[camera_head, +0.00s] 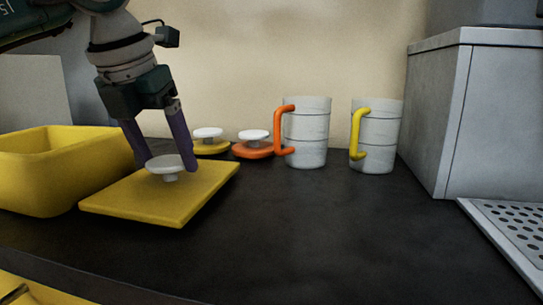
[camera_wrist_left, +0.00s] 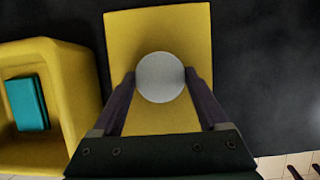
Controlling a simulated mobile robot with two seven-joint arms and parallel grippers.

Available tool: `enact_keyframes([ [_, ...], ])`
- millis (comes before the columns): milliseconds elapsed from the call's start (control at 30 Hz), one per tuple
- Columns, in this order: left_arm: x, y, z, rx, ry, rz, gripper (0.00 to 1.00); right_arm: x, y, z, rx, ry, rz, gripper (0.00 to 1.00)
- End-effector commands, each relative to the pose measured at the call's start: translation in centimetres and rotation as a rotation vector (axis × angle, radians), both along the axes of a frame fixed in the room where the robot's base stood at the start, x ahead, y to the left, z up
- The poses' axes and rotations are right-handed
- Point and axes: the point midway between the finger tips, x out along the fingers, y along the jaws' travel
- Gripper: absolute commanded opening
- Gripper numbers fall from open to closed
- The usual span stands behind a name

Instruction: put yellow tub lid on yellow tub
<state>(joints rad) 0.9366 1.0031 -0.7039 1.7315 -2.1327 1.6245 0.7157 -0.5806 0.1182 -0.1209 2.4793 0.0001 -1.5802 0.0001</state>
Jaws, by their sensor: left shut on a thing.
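The yellow tub lid (camera_head: 190,196) is a flat yellow slab with a round white knob (camera_head: 171,162) on top. It is right beside the yellow tub, over the dark counter; I cannot tell whether it touches the counter. My left gripper (camera_head: 170,165) is shut on the knob, with one purple finger on each side. In the left wrist view the knob (camera_wrist_left: 160,77) sits between the fingers, above the lid (camera_wrist_left: 160,25). The open yellow tub (camera_head: 62,180) stands at the left. In the wrist view the tub (camera_wrist_left: 78,95) holds a teal block (camera_wrist_left: 30,103). My right gripper is not in view.
Two smaller lids with white knobs, one yellow (camera_head: 211,148) and one orange (camera_head: 253,152), lie behind. Two grey vessels stand near them, with an orange handle (camera_head: 279,130) and a yellow handle (camera_head: 355,135). A grey machine (camera_head: 440,115) is at right. The counter's middle (camera_head: 330,225) is clear.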

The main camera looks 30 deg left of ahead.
Motion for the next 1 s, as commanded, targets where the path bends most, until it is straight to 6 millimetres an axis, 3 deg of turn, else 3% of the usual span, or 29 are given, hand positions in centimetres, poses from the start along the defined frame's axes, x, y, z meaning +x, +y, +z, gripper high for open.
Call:
enact_keyframes([
  [200, 0.0, 0.0, -0.2, -0.001, -0.001, 0.000, 0.00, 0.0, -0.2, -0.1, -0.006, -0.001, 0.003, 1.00],
  [233, 0.0, 0.0, -0.2, 0.000, 0.000, 0.000, 0.78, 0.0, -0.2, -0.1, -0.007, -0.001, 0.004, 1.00],
  [400, 0.0, 0.0, -0.1, 0.000, 0.000, 0.000, 0.97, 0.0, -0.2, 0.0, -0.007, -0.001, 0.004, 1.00],
  [733, 0.0, 0.0, 0.5, -0.001, -0.001, 0.000, 1.00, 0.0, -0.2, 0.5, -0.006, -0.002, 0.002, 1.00],
  [1000, -1.8, -0.4, 5.8, 0.000, -0.002, -0.001, 1.00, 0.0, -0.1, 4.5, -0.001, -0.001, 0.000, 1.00],
])
